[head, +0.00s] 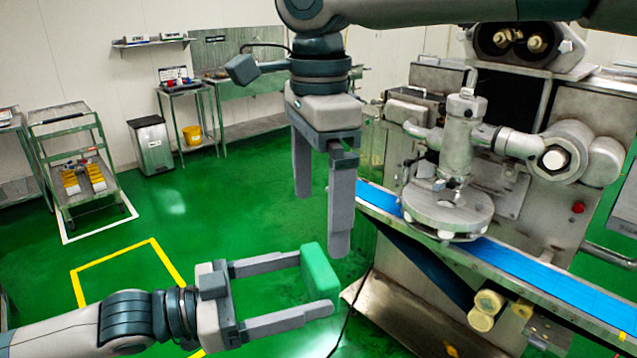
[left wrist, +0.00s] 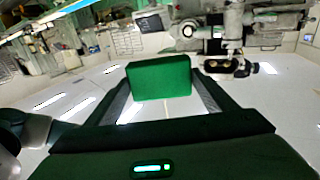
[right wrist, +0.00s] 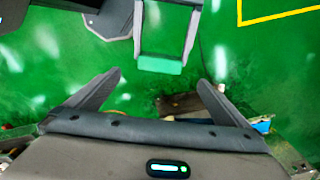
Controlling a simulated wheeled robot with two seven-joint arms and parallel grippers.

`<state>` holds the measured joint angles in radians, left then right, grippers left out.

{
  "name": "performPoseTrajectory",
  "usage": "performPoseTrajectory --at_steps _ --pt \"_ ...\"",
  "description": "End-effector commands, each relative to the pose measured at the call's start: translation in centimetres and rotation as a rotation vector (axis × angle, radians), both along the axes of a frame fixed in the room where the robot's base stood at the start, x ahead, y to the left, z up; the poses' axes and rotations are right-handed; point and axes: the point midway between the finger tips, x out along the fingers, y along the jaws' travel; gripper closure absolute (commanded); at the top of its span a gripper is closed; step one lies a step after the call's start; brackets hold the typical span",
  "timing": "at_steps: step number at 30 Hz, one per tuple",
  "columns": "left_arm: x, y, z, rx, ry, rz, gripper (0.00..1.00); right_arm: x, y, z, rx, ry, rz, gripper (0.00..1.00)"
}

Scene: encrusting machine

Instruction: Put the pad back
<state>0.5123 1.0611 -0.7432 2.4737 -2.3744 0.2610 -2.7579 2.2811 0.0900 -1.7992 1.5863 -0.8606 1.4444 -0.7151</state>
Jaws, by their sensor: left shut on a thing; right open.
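The green pad (head: 320,271) is a block held between the fingertips of my left gripper (head: 318,283), in the lower middle of the head view. The pad fills the space between the fingers in the left wrist view (left wrist: 159,78) and also shows in the right wrist view (right wrist: 160,64). It is in the air over the green floor, left of the machine. My right gripper (head: 320,222) points down above and just behind the pad in the head view. Its fingers are apart with nothing between them, and it does not touch the pad.
The encrusting machine (head: 462,150) stands at the right with a blue conveyor belt (head: 530,275) along its front. A trolley (head: 75,150) with yellow-and-white items, a bin (head: 153,146) and steel tables stand at the back left. The green floor between is clear.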

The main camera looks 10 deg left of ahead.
Motion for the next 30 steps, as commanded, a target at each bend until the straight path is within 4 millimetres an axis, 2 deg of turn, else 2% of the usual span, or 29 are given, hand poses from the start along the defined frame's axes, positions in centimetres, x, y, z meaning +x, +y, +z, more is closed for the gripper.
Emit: performPoseTrajectory --at_steps 9,15,21,30 --pt "0.0 0.0 0.0 0.0 0.0 0.0 0.47 0.0 0.0 -5.1 -0.003 -0.001 0.002 0.0" --pt "0.0 0.0 0.0 0.0 0.0 0.0 0.47 0.0 0.0 -7.5 -0.001 0.0 0.0 0.0" --pt "0.0 0.0 0.0 0.0 0.0 0.0 0.47 0.0 0.0 -8.7 0.0 -0.001 0.0 0.0" --pt "0.0 0.0 0.0 0.0 0.0 0.0 0.47 0.0 0.0 -8.8 0.0 -0.001 0.0 0.0"
